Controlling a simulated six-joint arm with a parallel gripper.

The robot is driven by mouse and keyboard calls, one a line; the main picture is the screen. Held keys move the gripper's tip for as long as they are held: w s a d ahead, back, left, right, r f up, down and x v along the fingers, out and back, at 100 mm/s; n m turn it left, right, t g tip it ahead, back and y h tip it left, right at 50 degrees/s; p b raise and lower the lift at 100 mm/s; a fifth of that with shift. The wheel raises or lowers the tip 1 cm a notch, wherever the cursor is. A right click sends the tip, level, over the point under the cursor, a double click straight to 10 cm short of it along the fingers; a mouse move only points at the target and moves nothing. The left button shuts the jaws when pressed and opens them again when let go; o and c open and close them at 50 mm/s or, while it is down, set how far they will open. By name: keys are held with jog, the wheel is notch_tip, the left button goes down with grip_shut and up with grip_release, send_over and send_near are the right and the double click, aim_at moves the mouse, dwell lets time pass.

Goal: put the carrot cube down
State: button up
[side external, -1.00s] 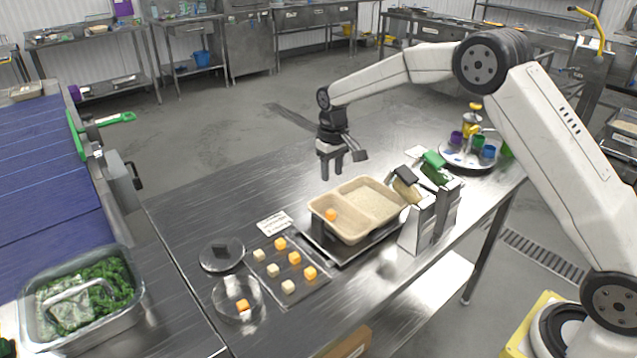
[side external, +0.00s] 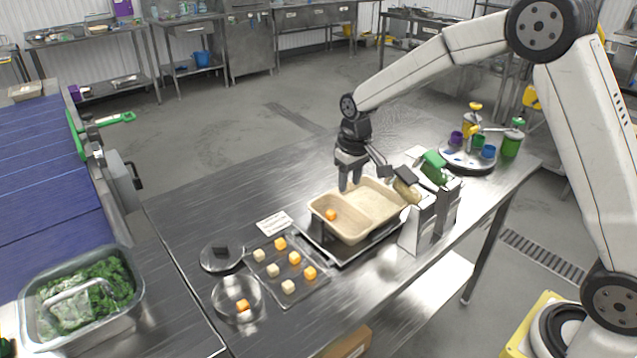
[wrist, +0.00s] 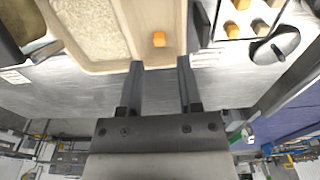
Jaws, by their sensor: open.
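An orange carrot cube (side external: 331,214) lies in the left, otherwise empty compartment of the beige two-compartment tray (side external: 352,238). The wrist view shows the same cube (wrist: 159,39) on the compartment floor, with nothing touching it. My gripper (side external: 350,187) is above the tray's back edge. In the wrist view, my gripper (wrist: 159,70) has its two fingers spread wide with nothing between them. The cube appears beyond the fingertips, roughly midway between them. The tray's other compartment holds rice (side external: 372,201).
Metal holders (side external: 418,232) stand right of the tray. A round caddy (side external: 457,160) is farther back.

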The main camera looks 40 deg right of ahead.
jog(key=s+a+f+t, duration=0.1)
jog(key=s, duration=2)
jog(key=shift+a+f+t, duration=0.2)
jog(key=shift+a+t, duration=0.05)
jog(key=shift+t, duration=0.15)
